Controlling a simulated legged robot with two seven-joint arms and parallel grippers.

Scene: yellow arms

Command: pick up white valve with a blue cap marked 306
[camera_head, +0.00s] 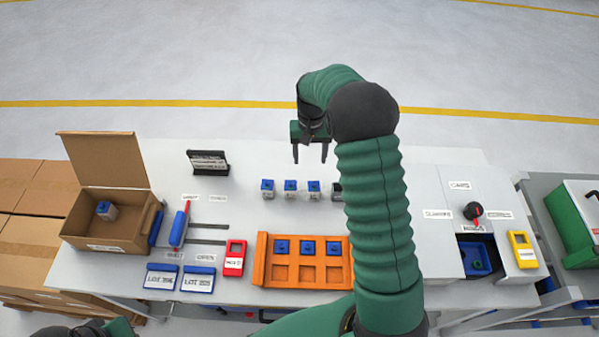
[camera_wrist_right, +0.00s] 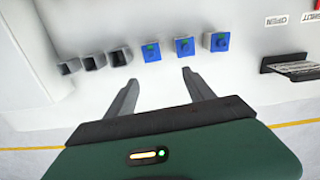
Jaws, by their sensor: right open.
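Three white valves with blue caps stand upright in a row on the table: left (camera_head: 267,188), middle (camera_head: 290,188) and right (camera_head: 313,188). They also show in the right wrist view, in reversed order, as blue-capped valves (camera_wrist_right: 151,52), (camera_wrist_right: 184,46) and (camera_wrist_right: 217,42). Their numbers are too small to read, so I cannot tell which is 306. My right gripper (camera_head: 310,158) is open and empty, above the table behind the row. Its spread fingers (camera_wrist_right: 160,88) point toward the valves without touching any. My left gripper's fingers are not in view.
Dark uncapped pieces (camera_wrist_right: 95,61) continue the row, partly hidden by my right arm in the head view. An orange tray (camera_head: 261,262) holds blue-capped pieces in front. A cardboard box (camera_head: 85,232) with another stands left. A black sign (camera_head: 208,160) stands behind.

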